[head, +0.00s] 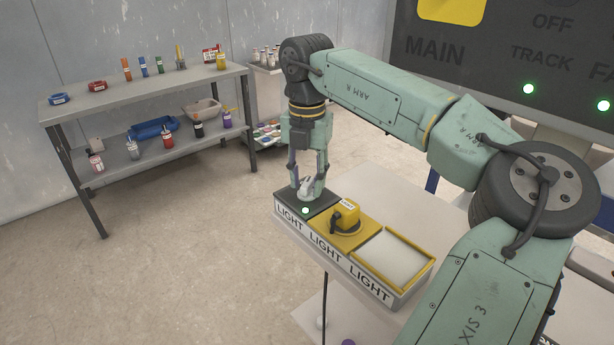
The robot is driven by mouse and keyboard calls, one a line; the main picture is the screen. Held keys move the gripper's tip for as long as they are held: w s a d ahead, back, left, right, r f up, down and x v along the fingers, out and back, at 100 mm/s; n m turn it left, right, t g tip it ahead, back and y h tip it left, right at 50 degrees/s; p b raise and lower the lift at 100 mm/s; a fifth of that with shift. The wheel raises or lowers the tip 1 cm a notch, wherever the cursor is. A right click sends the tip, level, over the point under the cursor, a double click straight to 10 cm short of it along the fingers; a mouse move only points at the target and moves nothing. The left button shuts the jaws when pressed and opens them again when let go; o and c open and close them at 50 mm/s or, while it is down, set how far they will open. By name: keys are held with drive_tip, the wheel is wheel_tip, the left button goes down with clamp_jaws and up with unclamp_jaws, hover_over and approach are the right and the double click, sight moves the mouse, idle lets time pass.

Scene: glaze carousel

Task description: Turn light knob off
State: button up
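A long grey box (362,275) carries three sections, each marked LIGHT on the front. The left section has a black top with a pale grey knob (306,186) and a lit green lamp (305,210) in front of it. The middle section is yellow with a yellow knob (345,214). The right section is a pale panel (390,261) in a yellow frame. My gripper (306,185) points down over the black section, its fingers apart on either side of the pale knob. I cannot tell whether they touch it; the right finger partly hides it.
The box sits on a light table (430,197). A grey shelf (150,98) with paint bottles and trays stands at the back left. A dark board (500,60) with MAIN, OFF and TRACK lettering and lit green lamps stands behind my arm. The floor at left is clear.

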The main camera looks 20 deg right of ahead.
clamp_jaws()
drive_tip(key=shift+n, duration=0.3)
idle(0.3)
drive_tip(key=n, duration=1.1)
drive_tip(key=shift+p, duration=0.3)
drive_tip(key=shift+n, duration=0.3)
drive_tip(key=shift+o, duration=0.4)
unclamp_jaws()
